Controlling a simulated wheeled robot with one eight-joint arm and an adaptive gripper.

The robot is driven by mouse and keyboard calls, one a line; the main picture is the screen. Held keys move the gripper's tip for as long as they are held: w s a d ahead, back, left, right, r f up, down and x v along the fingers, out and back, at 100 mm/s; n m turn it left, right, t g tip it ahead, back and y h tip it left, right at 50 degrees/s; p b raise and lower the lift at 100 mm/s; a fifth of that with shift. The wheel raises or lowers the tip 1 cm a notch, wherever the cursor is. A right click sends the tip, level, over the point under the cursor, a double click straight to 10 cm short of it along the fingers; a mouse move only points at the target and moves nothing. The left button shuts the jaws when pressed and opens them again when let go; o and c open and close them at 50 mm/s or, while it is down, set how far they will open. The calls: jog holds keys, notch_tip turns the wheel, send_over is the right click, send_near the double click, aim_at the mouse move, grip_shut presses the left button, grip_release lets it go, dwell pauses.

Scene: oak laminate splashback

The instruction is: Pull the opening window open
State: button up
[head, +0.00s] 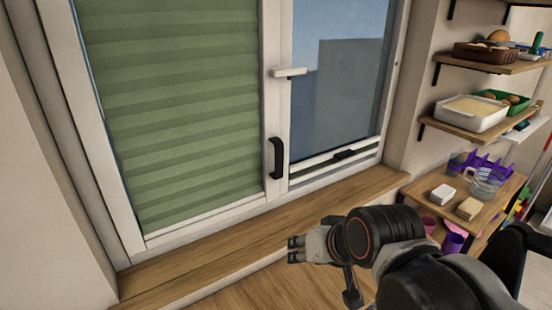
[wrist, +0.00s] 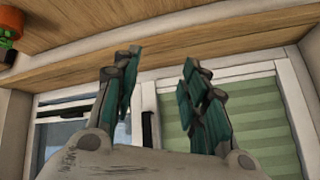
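The window has a left sash with a green pleated blind (head: 185,110) and a bare glass pane (head: 330,75) on the right. The window looks closed. A black pull handle (head: 277,158) stands upright on the white upright between them; above it a white lever handle (head: 288,72) lies level. My gripper (head: 293,249) is over the wooden sill, below and right of the pull handle, apart from it and touching nothing visible. In the wrist view, my gripper (wrist: 160,80) has its fingers apart and empty, with the black pull handle (wrist: 148,130) beyond, partly hidden.
The wooden sill (head: 220,250) runs clear under the window. A small black fitting (head: 345,154) is low on the right frame. Shelves (head: 485,130) with food trays and a low table (head: 450,205) with a jug stand at the right.

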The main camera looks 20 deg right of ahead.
jog(key=w+a+m+t+y, duration=0.1)
jog(key=w+a+m+y, duration=0.25)
jog(key=w+m, duration=0.35)
jog(key=m+t+p, duration=0.1)
jog(key=m+t, duration=0.7)
jog(key=m, duration=1.5)
send_near(280, 159)
jog(key=shift+y, duration=0.45)
jog(key=b+x, duration=0.1)
jog(key=x, duration=0.9)
jog(key=shift+w+d+b, duration=0.15)
jog(key=shift+w+b, duration=0.15)
jog(key=shift+b, duration=0.05)
jog(key=shift+c, duration=0.6)
grip_shut()
